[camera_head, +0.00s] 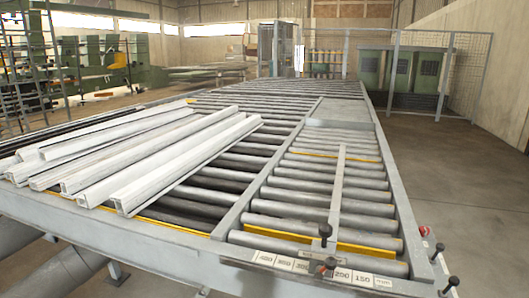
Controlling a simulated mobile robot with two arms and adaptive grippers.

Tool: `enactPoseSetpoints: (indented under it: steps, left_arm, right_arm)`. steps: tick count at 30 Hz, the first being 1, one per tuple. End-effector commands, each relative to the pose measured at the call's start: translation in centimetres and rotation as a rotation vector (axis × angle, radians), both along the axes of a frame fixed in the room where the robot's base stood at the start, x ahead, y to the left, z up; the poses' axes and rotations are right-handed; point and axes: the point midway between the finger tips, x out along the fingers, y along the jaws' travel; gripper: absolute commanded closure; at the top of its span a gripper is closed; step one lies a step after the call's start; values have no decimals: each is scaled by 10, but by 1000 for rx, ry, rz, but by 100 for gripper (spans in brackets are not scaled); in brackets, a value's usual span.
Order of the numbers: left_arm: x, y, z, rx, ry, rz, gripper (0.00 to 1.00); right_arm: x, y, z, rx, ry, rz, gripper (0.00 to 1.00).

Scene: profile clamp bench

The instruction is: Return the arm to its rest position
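Neither of my grippers shows in the head view. Several long white hollow profiles (150,162) lie side by side on the left of the roller bench (216,228), some resting on others. Their open square ends face the near left edge. A grey clamp bar (338,185) lies along the shorter rollers on the right, with a black knob (325,230) at its near end.
A number scale (300,266) runs along the near edge. Black and red knobs (440,247) stick out at the near right corner. A mesh fence (420,75) and green machines (120,62) stand behind. The concrete floor (465,180) at right is clear.

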Motion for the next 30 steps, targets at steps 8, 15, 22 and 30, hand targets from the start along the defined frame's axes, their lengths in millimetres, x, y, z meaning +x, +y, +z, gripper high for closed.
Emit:
enactPoseSetpoints:
  steps: [8,15,22,30]
  left_arm:
    - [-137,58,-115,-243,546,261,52]
    - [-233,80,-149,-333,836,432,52]
    - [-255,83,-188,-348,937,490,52]
    - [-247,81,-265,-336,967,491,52]
  right_arm:
    - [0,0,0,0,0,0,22]
    - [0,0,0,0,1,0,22]
    - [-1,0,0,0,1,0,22]
    - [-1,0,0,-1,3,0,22]
